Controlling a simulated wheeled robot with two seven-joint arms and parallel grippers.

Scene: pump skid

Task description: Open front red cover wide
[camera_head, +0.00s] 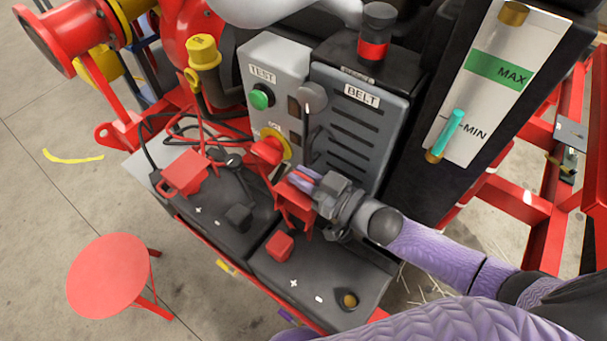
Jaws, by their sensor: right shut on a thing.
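A red cover (292,206) stands raised at the back of the nearer black battery (327,270), its flap tilted up. My right gripper (305,182) reaches in from the right and is shut on the upper part of this cover. The jaws hide part of the cover and its hinge. A red block (279,247) sits on the same battery, in front of the cover. A second red cover (184,172) stands on the farther-left battery (222,212). My left gripper is not in view.
Behind the batteries stand the grey TEST box (272,75) with a green button and red knob, and the slotted BELT guard (355,118). Black cables run above the left battery. A red round stool (107,275) stands on the open floor at left.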

